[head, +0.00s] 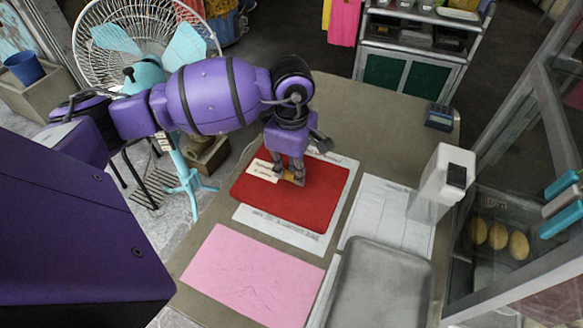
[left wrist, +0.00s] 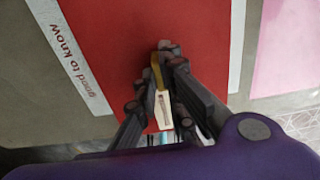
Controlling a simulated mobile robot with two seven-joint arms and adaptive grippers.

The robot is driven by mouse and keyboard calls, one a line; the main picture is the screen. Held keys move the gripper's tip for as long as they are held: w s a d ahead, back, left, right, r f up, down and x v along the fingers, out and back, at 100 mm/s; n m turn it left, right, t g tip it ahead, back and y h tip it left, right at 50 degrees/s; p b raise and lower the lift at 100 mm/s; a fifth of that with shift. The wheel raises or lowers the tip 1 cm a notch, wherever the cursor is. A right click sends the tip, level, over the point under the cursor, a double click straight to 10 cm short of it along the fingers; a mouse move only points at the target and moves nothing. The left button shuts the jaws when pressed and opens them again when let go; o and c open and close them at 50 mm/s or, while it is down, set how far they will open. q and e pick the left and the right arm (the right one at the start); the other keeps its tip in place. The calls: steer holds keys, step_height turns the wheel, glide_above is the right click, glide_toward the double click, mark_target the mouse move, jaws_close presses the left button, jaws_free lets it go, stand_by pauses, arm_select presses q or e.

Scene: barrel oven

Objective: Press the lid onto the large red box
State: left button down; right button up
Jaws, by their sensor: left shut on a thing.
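The large red box (head: 308,205) lies flat on a white printed sheet on the table, and its red top also shows in the left wrist view (left wrist: 110,45). I cannot tell where the lid ends and the box begins. A white label (head: 262,170) lies on the red top beside the fingers. The sides of the box are hidden. My right gripper is not in view.
A pink sheet (head: 250,278) lies in front of the box. A grey tray (head: 385,285), white papers (head: 388,215) and a white dispenser (head: 440,185) are to the right. A dark device (head: 439,117) sits at the far right corner. A fan (head: 145,45) stands left of the table.

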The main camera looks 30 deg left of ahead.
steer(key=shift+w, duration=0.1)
arm_select(q)
steer(key=c, duration=1.8)
jaws_free()
steer(key=shift+o, duration=0.2)
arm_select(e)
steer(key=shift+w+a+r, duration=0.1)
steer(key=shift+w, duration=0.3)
arm_select(q)
steer(key=shift+o, duration=0.2)
